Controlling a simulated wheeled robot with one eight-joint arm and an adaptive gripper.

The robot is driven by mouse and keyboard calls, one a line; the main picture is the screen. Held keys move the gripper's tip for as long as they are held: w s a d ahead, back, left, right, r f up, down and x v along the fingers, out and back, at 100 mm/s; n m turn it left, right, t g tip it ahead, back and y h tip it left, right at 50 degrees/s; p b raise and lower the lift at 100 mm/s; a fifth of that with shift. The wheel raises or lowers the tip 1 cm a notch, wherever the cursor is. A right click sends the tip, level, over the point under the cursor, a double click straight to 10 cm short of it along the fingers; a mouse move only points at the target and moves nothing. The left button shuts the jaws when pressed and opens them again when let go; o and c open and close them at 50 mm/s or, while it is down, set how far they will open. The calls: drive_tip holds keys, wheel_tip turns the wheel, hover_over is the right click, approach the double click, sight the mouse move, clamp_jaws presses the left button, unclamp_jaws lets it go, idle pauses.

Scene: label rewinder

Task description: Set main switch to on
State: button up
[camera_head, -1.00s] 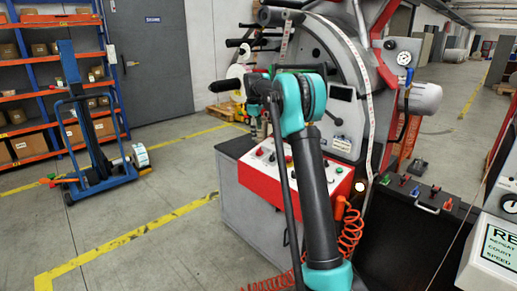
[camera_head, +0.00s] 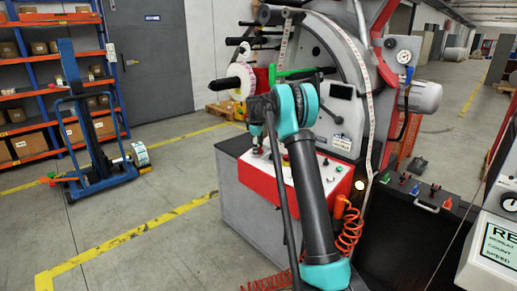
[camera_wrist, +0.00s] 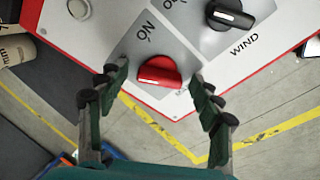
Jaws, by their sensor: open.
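The main switch is a red rotary knob (camera_wrist: 160,71) on a grey plate of the white control panel (camera_wrist: 100,20) in the wrist view. The word "ON" is printed to its upper left, and a partly hidden label lies below it. The knob's ridge runs roughly level across the picture. My gripper (camera_wrist: 158,82) is open, with one green-padded finger on each side of the knob; I cannot tell whether either touches it. In the head view the panel (camera_head: 313,172) sits on the red-fronted machine, and my arm hides the gripper and most of the switch area.
A black knob (camera_wrist: 230,14) marked "WIND" sits at the upper right in the wrist view. In the head view an orange coiled hose (camera_head: 349,232) hangs at the panel's right end. A blue pallet lifter (camera_head: 92,150) stands at the left, with open floor between.

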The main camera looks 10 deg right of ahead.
drive_tip(key=c, duration=1.2)
drive_tip(key=shift+o, duration=0.2)
drive_tip(key=shift+m, duration=0.3)
drive_tip(key=m, duration=0.5)
drive_tip(key=shift+t+h, duration=0.3)
drive_tip(key=m, duration=0.6)
drive_tip(key=shift+a+h, duration=0.1)
drive_tip(key=shift+h, duration=0.3)
drive_tip(key=shift+m, duration=0.3)
drive_tip(key=o, duration=1.2)
drive_tip(key=shift+c, duration=0.2)
